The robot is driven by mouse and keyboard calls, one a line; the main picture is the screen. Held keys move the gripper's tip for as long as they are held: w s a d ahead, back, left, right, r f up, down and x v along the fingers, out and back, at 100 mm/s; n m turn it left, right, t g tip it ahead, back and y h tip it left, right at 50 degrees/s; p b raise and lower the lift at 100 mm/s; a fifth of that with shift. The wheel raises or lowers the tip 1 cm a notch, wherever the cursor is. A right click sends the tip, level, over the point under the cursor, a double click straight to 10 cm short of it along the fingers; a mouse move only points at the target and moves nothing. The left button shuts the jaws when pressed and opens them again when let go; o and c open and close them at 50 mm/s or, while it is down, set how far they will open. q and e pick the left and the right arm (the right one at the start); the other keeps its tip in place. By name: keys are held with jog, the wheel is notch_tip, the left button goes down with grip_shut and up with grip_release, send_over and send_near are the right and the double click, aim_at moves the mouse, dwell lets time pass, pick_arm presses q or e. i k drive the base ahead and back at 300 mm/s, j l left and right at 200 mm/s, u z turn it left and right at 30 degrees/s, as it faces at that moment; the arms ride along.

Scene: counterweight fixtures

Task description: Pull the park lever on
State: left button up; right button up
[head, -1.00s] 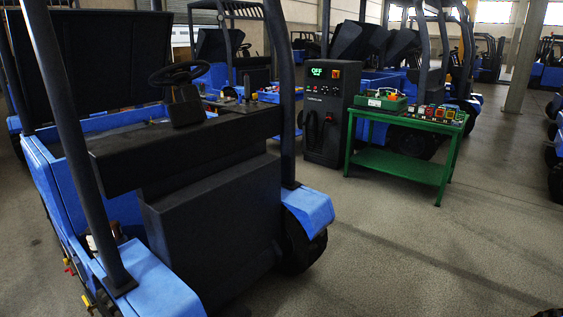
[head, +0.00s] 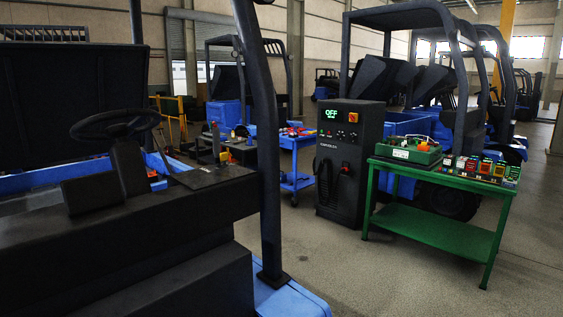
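The nearest blue and black forklift (head: 150,245) fills the left and lower left of the head view. Its black steering wheel (head: 118,124) stands on a tilted column at the left. A dark upright handle (head: 216,140) shows just beyond the forklift's flat black console (head: 212,176); I cannot tell whether it is the park lever or whether it belongs to this forklift. No part is clearly marked as the park lever, and its position cannot be read. Neither of my grippers is in view.
A black charger cabinet (head: 347,190) with a green OFF display stands beyond the forklift's dark post (head: 262,150). A green table (head: 440,232) with boxes stands to its right, a blue cart (head: 296,182) to its left. Grey floor (head: 385,285) is clear in front.

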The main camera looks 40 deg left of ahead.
aim_at(216, 130)
jog(key=i+l, duration=0.1)
jog(key=i, duration=0.3)
jog(key=i+l, duration=0.1)
jog(key=i, duration=0.35)
jog(key=i+l+u, duration=0.1)
jog(key=u, duration=0.35)
jog(key=l+u, duration=0.15)
jog(key=u, duration=0.3)
jog(key=i+l+u, duration=0.1)
jog(key=u, duration=0.3)
jog(key=l+u, duration=0.2)
jog(key=u, duration=0.15)
jog(key=k+l+u, duration=0.15)
jog(key=u, duration=0.2)
jog(key=k+l+u, duration=0.1)
jog(key=l+u, duration=0.25)
jog(key=i+j, duration=0.15)
jog(key=i, duration=0.35)
jog(key=i+j, duration=0.15)
jog(key=i, duration=0.3)
jog(key=z, duration=1.15)
